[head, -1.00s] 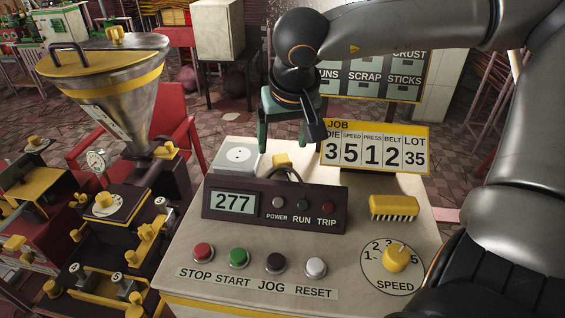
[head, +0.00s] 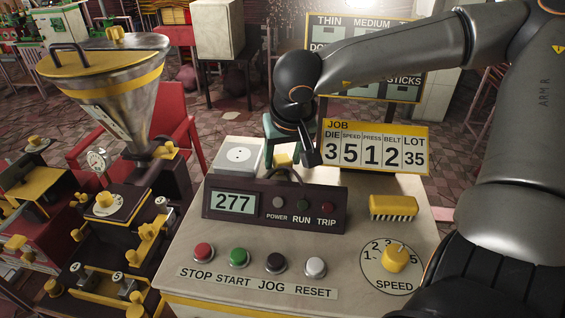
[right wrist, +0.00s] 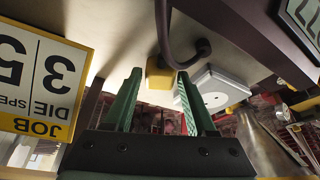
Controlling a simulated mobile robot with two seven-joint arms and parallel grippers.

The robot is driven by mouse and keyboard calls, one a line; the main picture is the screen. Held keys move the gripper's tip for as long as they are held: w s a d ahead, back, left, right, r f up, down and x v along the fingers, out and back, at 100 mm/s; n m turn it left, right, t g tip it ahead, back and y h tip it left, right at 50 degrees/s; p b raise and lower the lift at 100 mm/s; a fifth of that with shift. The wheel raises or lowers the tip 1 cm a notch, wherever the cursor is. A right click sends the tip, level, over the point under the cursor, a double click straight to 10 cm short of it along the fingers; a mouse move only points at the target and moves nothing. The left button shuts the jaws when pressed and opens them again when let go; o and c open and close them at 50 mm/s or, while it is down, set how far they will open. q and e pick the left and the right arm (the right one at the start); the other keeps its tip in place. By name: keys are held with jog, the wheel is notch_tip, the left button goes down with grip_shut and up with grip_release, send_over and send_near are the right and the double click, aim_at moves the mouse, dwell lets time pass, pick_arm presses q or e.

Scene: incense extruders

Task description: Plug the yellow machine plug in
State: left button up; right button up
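The yellow plug (head: 283,161) lies on the pale bench top just behind the display box, its dark cord running to the box. It also shows in the right wrist view (right wrist: 160,77). The white socket block (head: 238,155) stands left of the plug and shows in the right wrist view (right wrist: 213,92); the plug is apart from it. My right gripper (head: 312,160) is just right of the plug, low behind the box. In the right wrist view its green fingers (right wrist: 159,84) are spread and empty, with the plug ahead between their tips. My left gripper is out of view.
The dark display box (head: 275,206) reading 277 stands in front of the plug. The JOB sign (head: 375,147) stands close right of my right gripper. A yellow brush-like block (head: 393,207), a speed dial (head: 395,259) and several buttons are nearer the front.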

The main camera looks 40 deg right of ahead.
aim_at(283, 160)
grip_shut()
jog(key=shift+r, duration=0.2)
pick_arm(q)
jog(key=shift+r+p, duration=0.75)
pick_arm(e)
notch_tip(283, 160, up, 18)
jog(key=shift+f, duration=0.15)
